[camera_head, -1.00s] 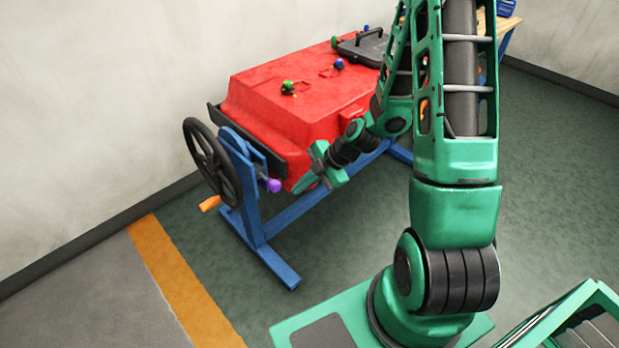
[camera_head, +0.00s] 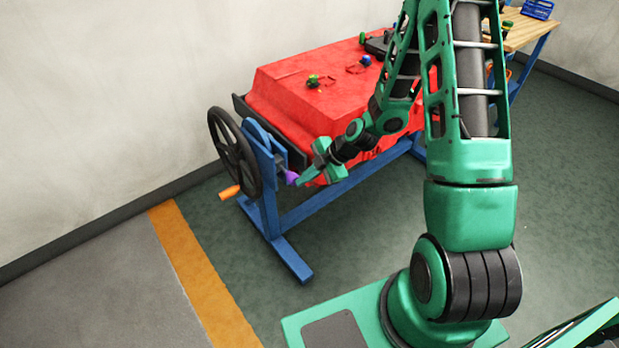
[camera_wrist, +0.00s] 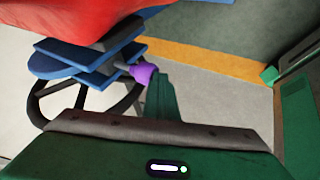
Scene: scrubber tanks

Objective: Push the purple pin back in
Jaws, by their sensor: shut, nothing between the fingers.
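The purple pin (camera_head: 291,177) sticks out of the blue stand (camera_head: 265,185) beside the black handwheel (camera_head: 234,152). The pin also shows in the wrist view (camera_wrist: 144,73), at the end of the blue plates. My gripper (camera_head: 303,182) is shut and empty. In the head view its tip is right at the pin's outer end. In the wrist view the green fingers (camera_wrist: 160,95) are just beside the pin's head. I cannot tell for sure whether they touch it.
A red tank (camera_head: 320,95) lies on the blue stand behind my gripper. An orange handle (camera_head: 229,192) sticks out from the handwheel. A wooden table (camera_head: 525,32) stands at the back right. The floor (camera_head: 350,240) in front of the stand is clear.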

